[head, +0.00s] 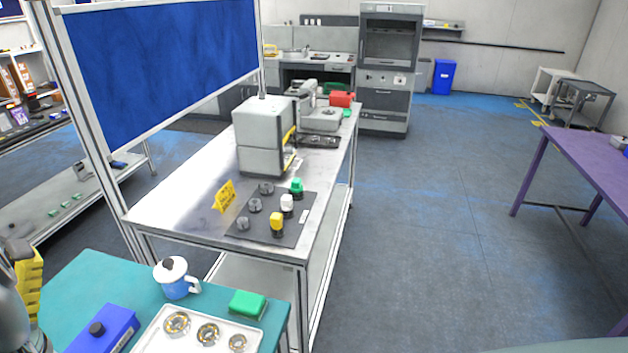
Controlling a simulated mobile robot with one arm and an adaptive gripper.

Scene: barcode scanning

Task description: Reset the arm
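A grey rounded part (10,305) with a dark top is cut off by the left edge of the head view. It may belong to my arm, but I cannot tell. A yellow ridged piece (29,288) stands against it. I see no gripper fingers in this view, so whether my gripper is open or holds anything is hidden.
A teal table (75,282) in front holds a blue box (102,330), a blue-and-white mug (176,279), a green block (247,304) and a white tray (160,345) with bearing-like rings. Beyond it stands a metal workbench (165,205). Open floor (430,220) lies right, before a purple table (590,160).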

